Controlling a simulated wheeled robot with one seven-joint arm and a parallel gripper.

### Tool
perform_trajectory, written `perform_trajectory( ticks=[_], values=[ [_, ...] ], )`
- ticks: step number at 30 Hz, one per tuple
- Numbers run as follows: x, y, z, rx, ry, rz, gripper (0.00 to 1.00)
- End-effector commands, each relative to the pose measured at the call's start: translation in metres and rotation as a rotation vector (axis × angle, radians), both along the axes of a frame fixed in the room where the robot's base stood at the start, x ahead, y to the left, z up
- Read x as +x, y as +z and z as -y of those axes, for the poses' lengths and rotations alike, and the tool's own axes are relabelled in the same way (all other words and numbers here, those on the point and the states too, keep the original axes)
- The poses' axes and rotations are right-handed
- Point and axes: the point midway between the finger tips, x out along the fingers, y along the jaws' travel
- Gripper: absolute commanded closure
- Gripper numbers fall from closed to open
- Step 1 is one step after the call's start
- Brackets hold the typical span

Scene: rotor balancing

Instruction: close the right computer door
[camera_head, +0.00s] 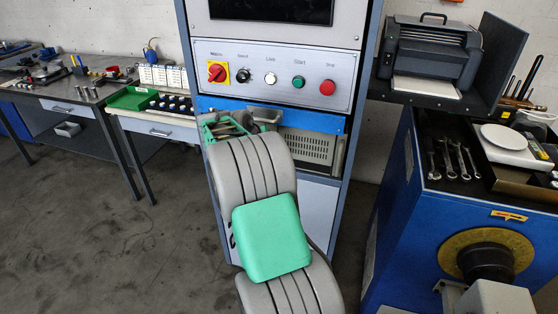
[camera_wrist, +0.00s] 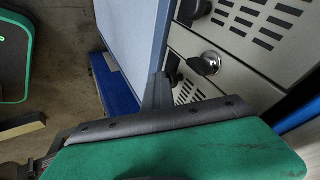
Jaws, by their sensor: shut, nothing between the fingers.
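The computer (camera_head: 308,147) is a beige vented unit in the cabinet, below a blue strip (camera_head: 318,120). A narrow grey upright piece (camera_head: 339,155) stands at its right edge; I cannot tell whether this is the right door seen edge-on. My arm hides the computer's left part. In the wrist view the vented computer front (camera_wrist: 237,70) is close, with a round lock (camera_wrist: 207,62) and dark handles. My gripper (camera_wrist: 157,88) is shut and empty just in front of it; whether it touches anything is unclear.
A control panel (camera_head: 275,77) with knobs and buttons is above the computer. A pale lower cabinet panel (camera_head: 318,208) is below. A blue machine (camera_head: 455,235) stands close on the right, and workbenches (camera_head: 75,92) on the left. The floor at left front is clear.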

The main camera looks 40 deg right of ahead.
Motion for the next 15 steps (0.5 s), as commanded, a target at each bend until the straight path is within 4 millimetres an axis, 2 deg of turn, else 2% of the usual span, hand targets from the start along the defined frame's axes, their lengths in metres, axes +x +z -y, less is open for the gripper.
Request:
perform_trajectory(
  ticks=[1,5,10,15],
  values=[
    [0.004,0.005,0.003,-0.011,0.005,0.012,1.00],
    [0.002,0.003,-0.004,-0.011,0.006,0.014,1.00],
    [-0.010,-0.004,-0.037,-0.007,0.005,0.010,1.00],
    [-0.004,0.040,-0.067,-0.006,0.003,0.009,1.00]
  ],
)
